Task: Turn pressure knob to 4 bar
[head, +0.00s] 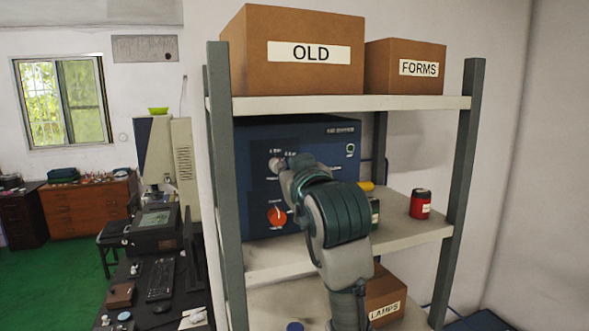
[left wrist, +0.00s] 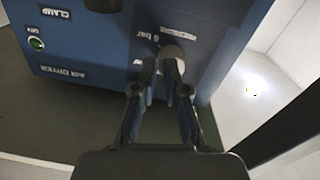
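The pressure knob is a pale grey knob (head: 275,163) on the front of the blue air dryer (head: 255,198), on the middle shelf. In the left wrist view the knob (left wrist: 174,54) sits below a "6 bar" label, with the box appearing upside down. My left gripper (head: 289,178) is right at the knob in the head view. In the left wrist view its fingertips (left wrist: 161,68) are apart with a gap between them; the right finger overlaps the knob. Contact cannot be told. The knob's pointer is unreadable. My right gripper is not in view.
Shelf posts (head: 225,160) flank the dryer. A red can (head: 420,204) and a dark green can (head: 374,211) stand to the right. Boxes marked OLD (head: 295,75) and FORMS (head: 405,82) are above.

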